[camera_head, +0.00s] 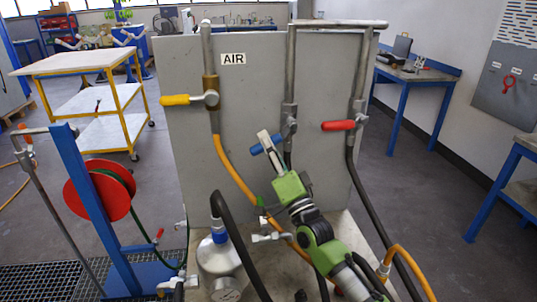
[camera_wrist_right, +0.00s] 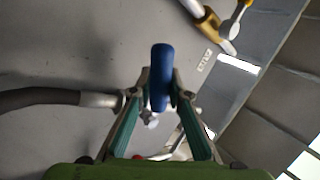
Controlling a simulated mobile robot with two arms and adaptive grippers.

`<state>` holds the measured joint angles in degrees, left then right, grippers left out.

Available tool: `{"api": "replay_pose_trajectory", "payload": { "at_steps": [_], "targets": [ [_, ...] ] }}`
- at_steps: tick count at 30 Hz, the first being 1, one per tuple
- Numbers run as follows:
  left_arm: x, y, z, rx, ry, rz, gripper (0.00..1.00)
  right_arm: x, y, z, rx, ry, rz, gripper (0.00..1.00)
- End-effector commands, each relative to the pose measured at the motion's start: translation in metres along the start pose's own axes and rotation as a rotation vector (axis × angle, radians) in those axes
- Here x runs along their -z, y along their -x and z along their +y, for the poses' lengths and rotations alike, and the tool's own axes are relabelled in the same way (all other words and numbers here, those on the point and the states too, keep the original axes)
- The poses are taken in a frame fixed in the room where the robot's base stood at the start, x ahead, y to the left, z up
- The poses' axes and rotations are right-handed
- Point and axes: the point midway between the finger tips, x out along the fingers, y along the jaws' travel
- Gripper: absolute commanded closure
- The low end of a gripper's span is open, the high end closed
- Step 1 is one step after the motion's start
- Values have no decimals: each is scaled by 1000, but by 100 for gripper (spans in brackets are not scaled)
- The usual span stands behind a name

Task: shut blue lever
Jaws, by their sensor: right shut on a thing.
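The blue lever (camera_head: 256,150) is on the middle pipe of the grey panel, left of its metal valve body (camera_head: 290,126). It slants down to the left. My right gripper (camera_head: 266,138) is at the lever, its fingers shut on it and covering part of it in the head view. In the right wrist view the blue lever (camera_wrist_right: 161,65) stands between the fingertips of the right gripper (camera_wrist_right: 160,92), its rounded end sticking out past them. My left gripper does not show.
A yellow lever (camera_head: 175,100) on the left pipe and a red lever (camera_head: 339,126) on the right pipe flank the blue one. An orange hose (camera_head: 231,171) and a black hose (camera_head: 366,190) hang below. A metal vessel (camera_head: 217,258) stands lower left.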

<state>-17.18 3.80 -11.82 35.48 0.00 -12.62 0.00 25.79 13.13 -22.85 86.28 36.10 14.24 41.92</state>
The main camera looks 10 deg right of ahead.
Motion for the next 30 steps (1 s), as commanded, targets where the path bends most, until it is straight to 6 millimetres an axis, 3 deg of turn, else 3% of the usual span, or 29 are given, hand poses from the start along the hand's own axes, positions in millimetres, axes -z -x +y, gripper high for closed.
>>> {"api": "replay_pose_trajectory", "payload": {
  "at_steps": [15,30],
  "targets": [
    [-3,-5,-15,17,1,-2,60,9,-16,-24,6,-328,217,100],
    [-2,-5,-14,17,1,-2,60,14,-20,-30,9,-409,274,100]
  ]
}}
